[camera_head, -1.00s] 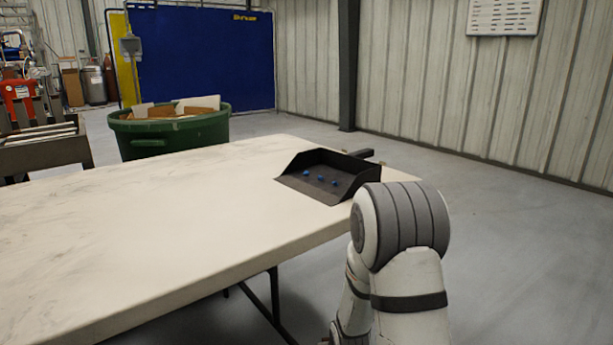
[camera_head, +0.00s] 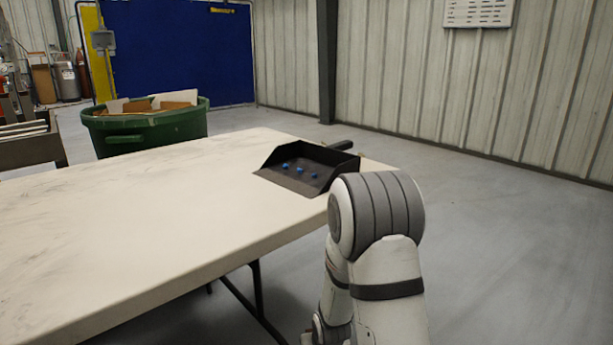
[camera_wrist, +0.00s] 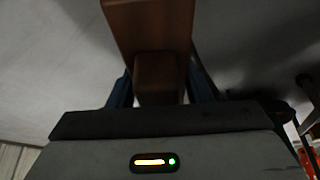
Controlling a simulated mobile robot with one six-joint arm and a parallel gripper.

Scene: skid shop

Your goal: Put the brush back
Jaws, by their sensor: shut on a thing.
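My gripper (camera_wrist: 160,92) shows in the wrist view, its two dark bluish fingers shut on a brown wooden piece, which looks like part of the brush (camera_wrist: 150,28). The brush runs up out of the top of the view, and no bristles show. In the head view my gripper and the brush are out of sight; only my arm shows, in front of the table's right end. A black dustpan (camera_head: 308,172) lies on the far right part of the white table (camera_head: 130,220), with a few small blue bits in it. Its handle points to the back right.
A green bin (camera_head: 150,128) full of cardboard pieces stands behind the table. A dark rack (camera_head: 30,148) stands at the left edge, and a blue screen (camera_head: 180,55) behind. The table's left and middle are bare. The floor to the right is clear.

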